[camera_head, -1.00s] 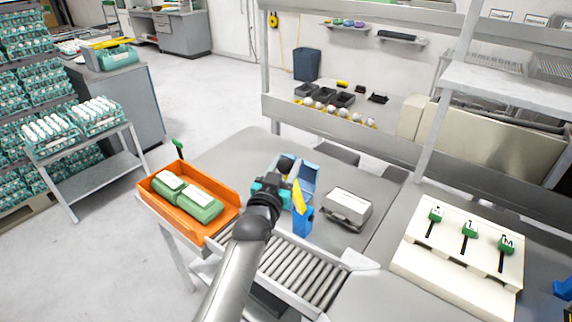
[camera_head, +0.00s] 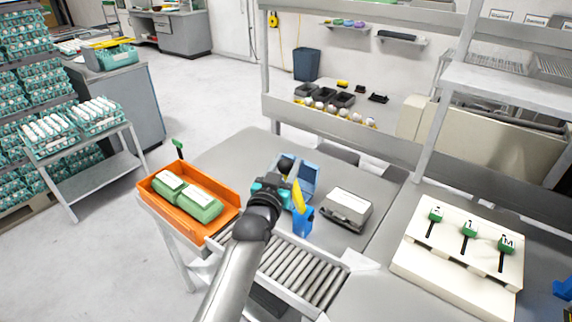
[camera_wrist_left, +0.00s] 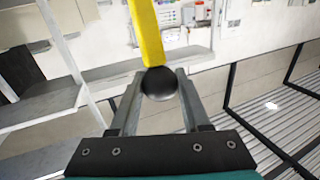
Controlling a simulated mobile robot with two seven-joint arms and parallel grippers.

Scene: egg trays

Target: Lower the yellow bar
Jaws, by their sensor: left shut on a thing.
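The yellow bar (camera_head: 298,196) stands raised and slightly tilted on a blue device (camera_head: 304,176) on the grey table. Its round black knob (camera_wrist_left: 160,84) is at its end. The bar also shows in the left wrist view (camera_wrist_left: 149,38), running up from the knob. My left gripper (camera_wrist_left: 158,88) is shut on the black knob, with one finger on each side. In the head view my left gripper (camera_head: 283,178) is at the blue device, and my wrist hides part of it.
An orange tray (camera_head: 222,222) with green egg cartons (camera_head: 200,204) is to the left. A roller conveyor (camera_head: 300,272) lies in front. A grey carton (camera_head: 347,208) sits just right of the blue device. A cream lever panel (camera_head: 440,275) is farther right.

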